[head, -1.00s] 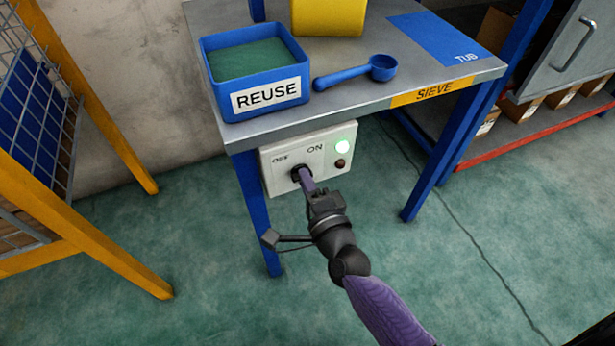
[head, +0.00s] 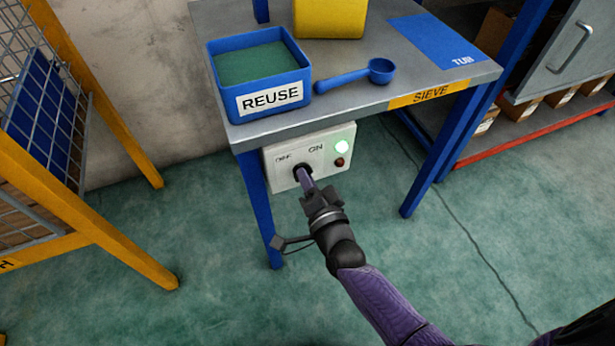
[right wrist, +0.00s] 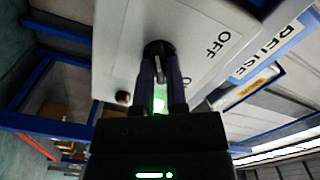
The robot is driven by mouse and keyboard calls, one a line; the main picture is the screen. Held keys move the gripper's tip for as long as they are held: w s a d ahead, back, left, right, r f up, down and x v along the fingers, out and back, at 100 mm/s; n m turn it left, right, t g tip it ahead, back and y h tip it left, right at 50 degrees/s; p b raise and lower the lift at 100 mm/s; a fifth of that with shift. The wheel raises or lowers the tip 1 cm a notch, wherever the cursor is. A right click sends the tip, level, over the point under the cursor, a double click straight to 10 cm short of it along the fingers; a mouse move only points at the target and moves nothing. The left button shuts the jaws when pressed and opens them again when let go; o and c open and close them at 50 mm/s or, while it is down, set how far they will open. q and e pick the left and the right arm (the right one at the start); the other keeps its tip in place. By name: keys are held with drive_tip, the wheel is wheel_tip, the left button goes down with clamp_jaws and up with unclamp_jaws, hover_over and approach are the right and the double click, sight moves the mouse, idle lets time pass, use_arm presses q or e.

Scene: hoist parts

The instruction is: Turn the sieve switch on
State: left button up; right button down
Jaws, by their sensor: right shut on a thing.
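The sieve switch is a black knob on a pale control box (head: 318,150) fixed under the front edge of the table. The knob's pointing direction is hard to tell in the head view. My left gripper is not in view.
The metal table (head: 345,98) carries a blue REUSE bin (head: 270,98), a blue scoop (head: 345,80), a yellow container (head: 330,15) and a blue TUB mat (head: 437,42). A yellow-framed cage (head: 95,120) stands at left. Blue table legs flank the box; the green floor in front is clear.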

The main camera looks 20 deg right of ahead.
idle(0.3)
drive_tip(key=c, duration=0.7)
unclamp_jaws()
drive_tip(key=shift+o, duration=0.2)
drive_tip(key=shift+s, duration=0.1)
drive_tip(key=s+p, duration=0.3)
drive_tip(key=s, duration=0.6)
drive_tip(key=shift+s+d+p, duration=0.15)
drive_tip(key=shift+s+p, duration=0.15)
drive_tip(key=shift+s, duration=0.1)
